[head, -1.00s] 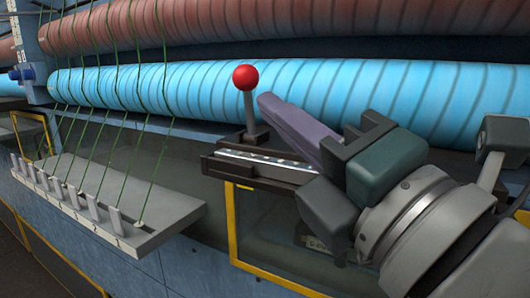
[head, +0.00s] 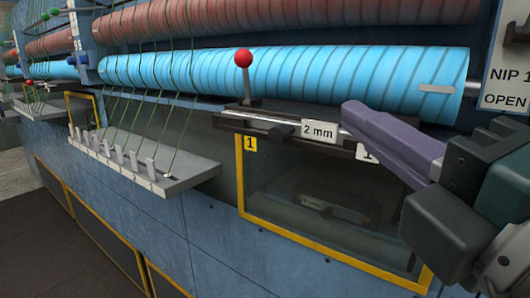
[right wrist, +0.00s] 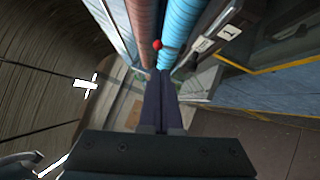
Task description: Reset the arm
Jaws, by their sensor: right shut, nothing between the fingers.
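My right gripper (head: 350,112) comes in from the right in the head view, with its purple fingers together and nothing between them. It is in front of the dark rail (head: 262,122), to the right of the red-knobbed lever (head: 243,60), and apart from the knob. In the right wrist view the closed fingers (right wrist: 160,75) point up the picture, with the red knob (right wrist: 157,44) just beyond their tips. My left gripper is not in view.
A blue ribbed roller (head: 290,80) runs behind the rail, with a red roller (head: 300,25) above it. A grey shelf (head: 180,180) with several pegs and green threads juts out at left. A yellow-framed window (head: 330,254) is below the rail. Open floor (head: 75,235) lies at lower left.

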